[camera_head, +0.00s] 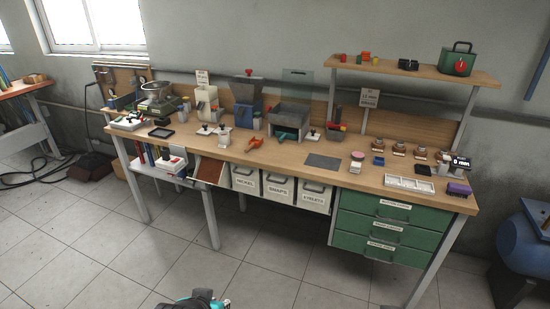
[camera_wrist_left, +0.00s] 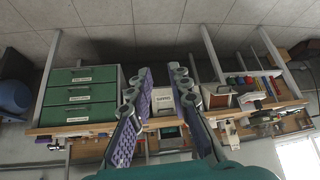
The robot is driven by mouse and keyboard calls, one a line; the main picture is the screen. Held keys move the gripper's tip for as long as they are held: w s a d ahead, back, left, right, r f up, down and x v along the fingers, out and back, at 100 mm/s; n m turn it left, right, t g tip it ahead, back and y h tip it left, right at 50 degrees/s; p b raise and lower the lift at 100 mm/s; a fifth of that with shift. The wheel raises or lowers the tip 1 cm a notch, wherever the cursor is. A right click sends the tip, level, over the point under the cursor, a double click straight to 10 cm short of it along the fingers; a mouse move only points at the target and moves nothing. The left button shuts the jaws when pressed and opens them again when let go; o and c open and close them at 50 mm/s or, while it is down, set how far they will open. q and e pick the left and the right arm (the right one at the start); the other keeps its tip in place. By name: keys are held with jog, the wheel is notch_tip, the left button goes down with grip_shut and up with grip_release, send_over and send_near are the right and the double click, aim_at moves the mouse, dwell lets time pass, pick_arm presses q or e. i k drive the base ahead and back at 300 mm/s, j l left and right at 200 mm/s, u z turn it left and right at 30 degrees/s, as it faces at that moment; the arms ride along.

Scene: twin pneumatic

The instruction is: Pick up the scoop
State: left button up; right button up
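I cannot make out a scoop for certain. A small orange-red tool (camera_head: 253,143) lies on the middle of the bench top and may be it, but it is too small to tell. My left gripper (camera_wrist_left: 162,75) shows in the left wrist view with its two purple-padded fingers apart and nothing between them. It is well away from the bench, which appears upside down behind it. A teal and black part of one of my arms shows at the bottom edge of the head view. My right gripper is not identifiable in either view.
The wooden workbench (camera_head: 300,160) carries a scale (camera_head: 157,100), a blue hopper machine (camera_head: 246,105), a grey bin (camera_head: 289,117) and a white tray (camera_head: 409,184). White labelled bins (camera_head: 278,188) and green drawers (camera_head: 388,228) hang below. The floor in front is clear.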

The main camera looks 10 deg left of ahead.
aim_at(252, 146)
jog(key=i+j+z, duration=0.35)
jog(key=i+j, duration=1.35)
jog(key=j, duration=0.1)
